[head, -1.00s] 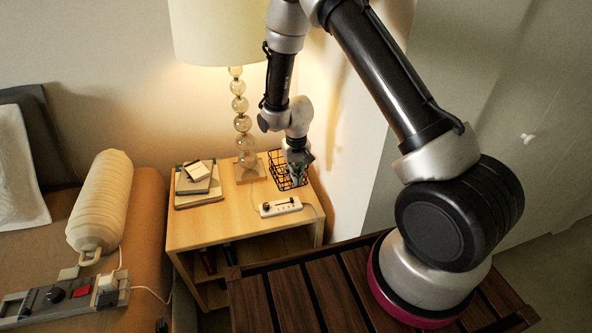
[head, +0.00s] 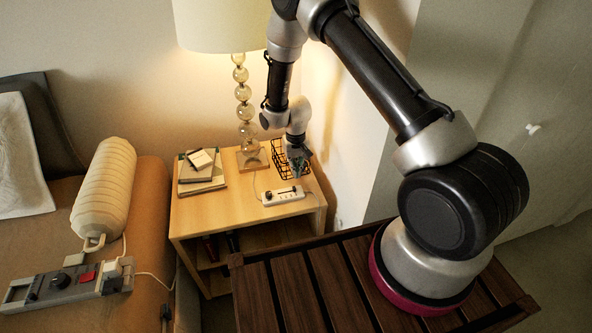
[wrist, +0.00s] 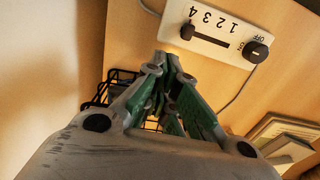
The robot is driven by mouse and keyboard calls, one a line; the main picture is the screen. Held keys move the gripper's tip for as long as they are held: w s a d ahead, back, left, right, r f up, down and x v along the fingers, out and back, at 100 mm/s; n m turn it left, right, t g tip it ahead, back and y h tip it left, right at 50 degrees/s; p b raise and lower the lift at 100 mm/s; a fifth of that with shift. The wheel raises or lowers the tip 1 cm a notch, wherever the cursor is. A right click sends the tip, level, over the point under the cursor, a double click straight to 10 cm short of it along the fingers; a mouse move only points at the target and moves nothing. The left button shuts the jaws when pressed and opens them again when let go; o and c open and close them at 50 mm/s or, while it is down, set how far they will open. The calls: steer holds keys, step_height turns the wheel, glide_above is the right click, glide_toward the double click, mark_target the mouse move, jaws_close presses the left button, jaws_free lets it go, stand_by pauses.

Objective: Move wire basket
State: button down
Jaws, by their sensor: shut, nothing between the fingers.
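The black wire basket (head: 277,150) stands at the back right of the wooden bedside table, partly hidden by my gripper (head: 296,173). My gripper points down at the basket's front side, with its fingers shut and nothing between them. In the wrist view, the fingertips of my gripper (wrist: 168,60) meet just short of a white control strip. Wires of the basket (wrist: 121,76) show behind and to the left of the fingers, and the rest is hidden. I cannot tell whether the fingers touch the basket.
The white control strip (head: 283,196) with a slider and knob lies at the table's front, close to my gripper. Books (head: 201,172) lie at the left of the table (head: 215,215). A lamp (head: 244,115) stands behind, left of the basket. The wall is close on the right.

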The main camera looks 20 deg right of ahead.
steer(key=w, duration=0.7)
steer(key=shift+w, duration=0.25)
steer(key=shift+s, duration=0.15)
